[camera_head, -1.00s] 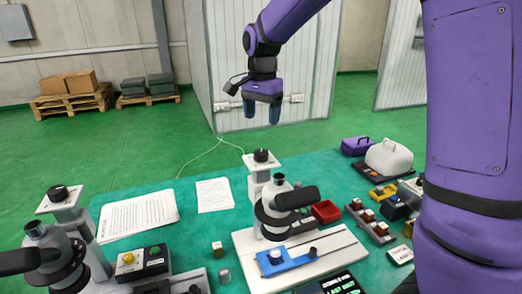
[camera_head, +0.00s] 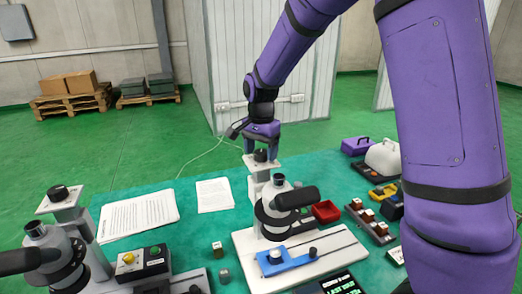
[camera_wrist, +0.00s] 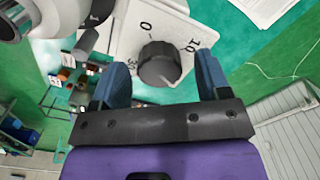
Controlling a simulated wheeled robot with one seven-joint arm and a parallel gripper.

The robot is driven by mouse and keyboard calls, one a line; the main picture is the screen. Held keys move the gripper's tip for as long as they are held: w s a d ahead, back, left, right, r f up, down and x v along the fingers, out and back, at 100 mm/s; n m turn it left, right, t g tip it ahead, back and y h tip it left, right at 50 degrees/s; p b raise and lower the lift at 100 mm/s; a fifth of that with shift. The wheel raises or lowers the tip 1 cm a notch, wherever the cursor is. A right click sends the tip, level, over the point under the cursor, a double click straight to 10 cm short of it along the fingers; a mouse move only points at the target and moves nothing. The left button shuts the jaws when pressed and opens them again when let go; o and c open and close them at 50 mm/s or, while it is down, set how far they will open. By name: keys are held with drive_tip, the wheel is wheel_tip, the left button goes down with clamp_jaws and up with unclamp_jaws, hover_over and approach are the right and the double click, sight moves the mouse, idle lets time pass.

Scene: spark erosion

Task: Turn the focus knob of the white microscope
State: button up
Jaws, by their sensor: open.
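The white microscope (camera_head: 257,184) stands on a white base plate in the middle of the bench. Its black focus knob (camera_head: 260,155) sits on a white dial plate (camera_head: 272,164) at the top of the column. My gripper (camera_head: 261,148) is over this knob, pointing down. In the wrist view the knob (camera_wrist: 159,64) lies between the two blue fingers of my gripper (camera_wrist: 158,82), with a gap on both sides. The dial shows the marks 0, 10 and 30. My gripper is open and empty.
A grey microscope (camera_head: 70,245) with its own top knob (camera_head: 58,193) stands at the left. A red tray (camera_head: 326,211) and a blue stage (camera_head: 288,258) are close to the white microscope. Paper sheets (camera_head: 139,215) lie flat behind, leaving low, open space there.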

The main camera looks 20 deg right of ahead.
drive_tip(key=shift+c, duration=0.5)
drive_tip(key=c, duration=0.8)
drive_tip(key=shift+c, duration=0.2)
drive_tip(key=shift+n, duration=0.3)
drive_tip(key=n, duration=0.3)
drive_tip(key=shift+n, duration=0.3)
drive_tip(key=n, duration=0.3)
drive_tip(key=shift+n, duration=0.3)
drive_tip(key=n, duration=0.4)
drive_tip(key=shift+n, duration=2.2)
